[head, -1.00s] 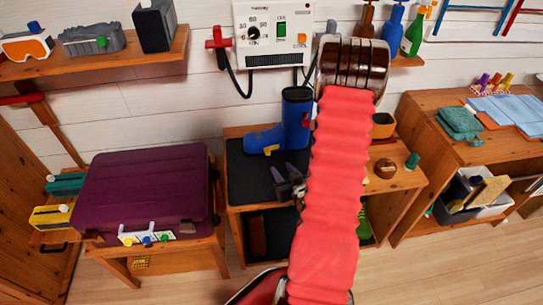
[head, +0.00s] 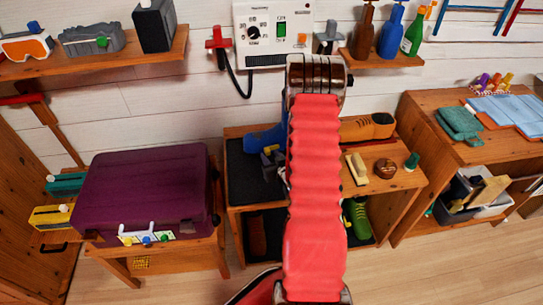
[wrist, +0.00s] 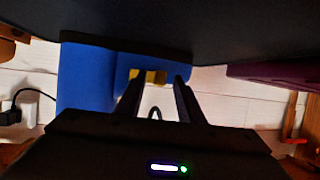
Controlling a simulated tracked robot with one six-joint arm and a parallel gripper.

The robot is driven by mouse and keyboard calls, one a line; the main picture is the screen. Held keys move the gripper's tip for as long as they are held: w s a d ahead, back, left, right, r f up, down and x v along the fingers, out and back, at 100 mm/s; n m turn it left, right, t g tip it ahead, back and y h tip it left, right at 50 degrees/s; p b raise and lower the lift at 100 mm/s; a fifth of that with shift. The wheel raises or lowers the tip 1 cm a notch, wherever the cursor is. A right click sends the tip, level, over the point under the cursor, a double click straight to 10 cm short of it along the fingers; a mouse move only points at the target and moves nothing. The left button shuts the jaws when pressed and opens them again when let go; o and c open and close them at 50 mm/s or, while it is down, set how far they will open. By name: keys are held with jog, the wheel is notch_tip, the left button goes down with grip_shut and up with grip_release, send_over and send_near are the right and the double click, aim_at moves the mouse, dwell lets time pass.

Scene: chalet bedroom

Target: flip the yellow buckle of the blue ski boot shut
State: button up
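The blue ski boot (head: 262,137) stands on the dark mat (head: 240,172) of the wooden bench. My arm hides most of its upright shaft in the head view. Its yellow buckle (head: 269,150) shows as a small patch just above my gripper (head: 272,162). In the wrist view the boot (wrist: 85,78) looks upside down, and the yellow buckle (wrist: 148,76) lies just past the fingertips, in the gap between them and nearer the left one. My gripper (wrist: 156,84) is open and empty. I cannot tell whether a finger touches the buckle.
A purple suitcase (head: 150,190) stands left. A wall unit (head: 272,32) hangs above. The floor in front is free.

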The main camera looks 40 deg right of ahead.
jog(key=shift+w+d+f, duration=0.1)
jog(key=shift+w+f, duration=0.05)
jog(key=shift+w, duration=0.15)
jog(key=shift+c, duration=0.3)
grip_shut()
